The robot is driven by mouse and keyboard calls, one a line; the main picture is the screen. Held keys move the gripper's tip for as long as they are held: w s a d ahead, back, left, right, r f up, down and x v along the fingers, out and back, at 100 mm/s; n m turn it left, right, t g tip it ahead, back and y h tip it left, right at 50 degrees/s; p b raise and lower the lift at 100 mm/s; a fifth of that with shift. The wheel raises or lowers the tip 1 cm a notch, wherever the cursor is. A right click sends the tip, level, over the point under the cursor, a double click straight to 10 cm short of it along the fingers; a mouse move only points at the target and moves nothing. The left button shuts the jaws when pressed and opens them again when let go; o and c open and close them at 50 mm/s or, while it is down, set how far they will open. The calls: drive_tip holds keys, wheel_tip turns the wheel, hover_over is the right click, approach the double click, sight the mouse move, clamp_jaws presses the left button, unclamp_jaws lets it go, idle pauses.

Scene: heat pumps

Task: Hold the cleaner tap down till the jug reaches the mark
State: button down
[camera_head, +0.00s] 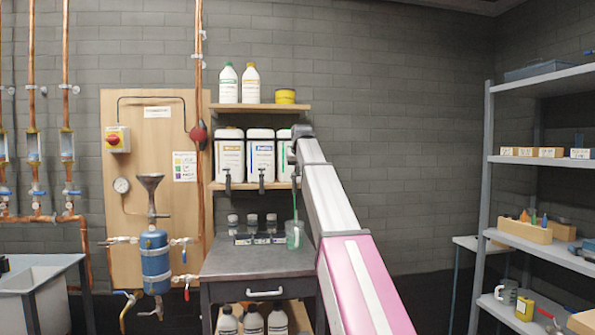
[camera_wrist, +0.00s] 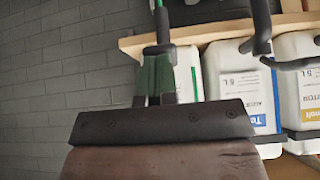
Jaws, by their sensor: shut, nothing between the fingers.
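The cleaner container, white with a green label edge (camera_head: 284,135), is the rightmost of three on the shelf and is partly hidden by my arm. In the wrist view, which looks upside down, its green edge (camera_wrist: 195,84) shows beside my gripper. My gripper (camera_wrist: 157,52) is shut and empty, its fingertips at the dark tap (camera_wrist: 163,25), seemingly touching it. In the head view my gripper (camera_head: 292,155) is in front of the container. A thin green stream (camera_head: 295,203) runs down into the clear jug (camera_head: 294,236). The jug holds greenish liquid; its level and mark are too small to read.
Two more white containers, yellow-labelled (camera_head: 230,158) and blue-labelled (camera_head: 261,160), stand to the left with black taps. Small bottles (camera_head: 252,222) stand on the grey bench (camera_head: 240,264) left of the jug. A metal shelving unit (camera_head: 487,170) is at the right.

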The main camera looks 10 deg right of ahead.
idle(0.4)
drive_tip(key=shift+r, duration=0.8)
